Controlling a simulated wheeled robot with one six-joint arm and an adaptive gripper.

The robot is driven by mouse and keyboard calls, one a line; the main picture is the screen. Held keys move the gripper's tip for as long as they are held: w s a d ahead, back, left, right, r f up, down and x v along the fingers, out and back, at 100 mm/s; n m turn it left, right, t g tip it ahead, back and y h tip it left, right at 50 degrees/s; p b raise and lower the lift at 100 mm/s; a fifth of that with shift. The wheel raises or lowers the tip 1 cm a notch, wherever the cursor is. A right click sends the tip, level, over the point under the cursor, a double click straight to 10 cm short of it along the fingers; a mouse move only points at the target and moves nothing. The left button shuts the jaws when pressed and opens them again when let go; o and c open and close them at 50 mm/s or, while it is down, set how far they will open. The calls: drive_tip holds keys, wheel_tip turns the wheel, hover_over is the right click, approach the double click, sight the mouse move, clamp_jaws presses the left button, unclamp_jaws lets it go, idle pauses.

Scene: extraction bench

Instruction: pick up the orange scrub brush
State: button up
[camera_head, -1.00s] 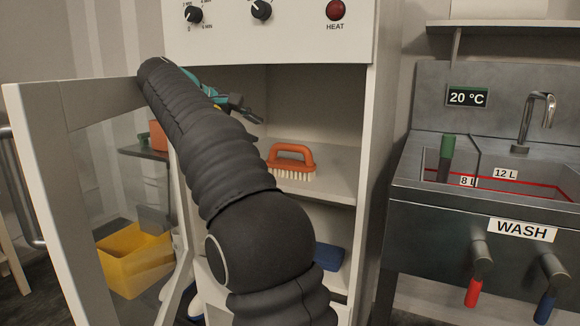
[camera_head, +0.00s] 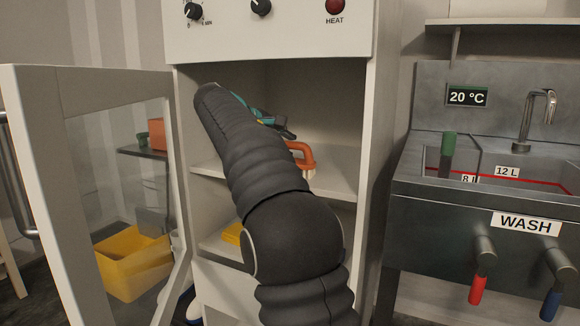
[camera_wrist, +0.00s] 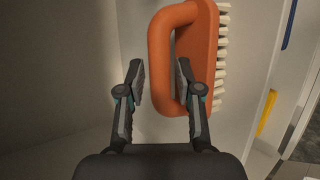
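The orange scrub brush (camera_head: 304,158) with pale bristles sits on the cabinet's upper shelf. In the head view my arm covers most of it. In the wrist view the brush (camera_wrist: 207,52) fills the upper middle, its looped handle on the left and its bristles on the right. My gripper (camera_wrist: 159,68) is open, with one fingertip left of the handle and the other over the handle's opening. I cannot tell how far the fingertips are from the handle in depth. In the head view my gripper (camera_head: 272,122) is partly hidden behind my arm, inside the upper compartment.
The cabinet's glass door (camera_head: 58,190) stands open on the left. The cabinet's right side wall (camera_head: 375,150) borders the shelf (camera_head: 335,178). A yellow item (camera_head: 232,234) lies on the lower shelf. A metal wash sink (camera_head: 480,205) stands to the right, and a yellow bin (camera_head: 132,262) behind the door.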

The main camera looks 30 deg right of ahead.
drive_tip(key=shift+w+d+f, duration=0.15)
drive_tip(key=shift+d+f, duration=0.25)
drive_tip(key=shift+d, duration=0.2)
clamp_jaws()
drive_tip(key=shift+r, duration=0.25)
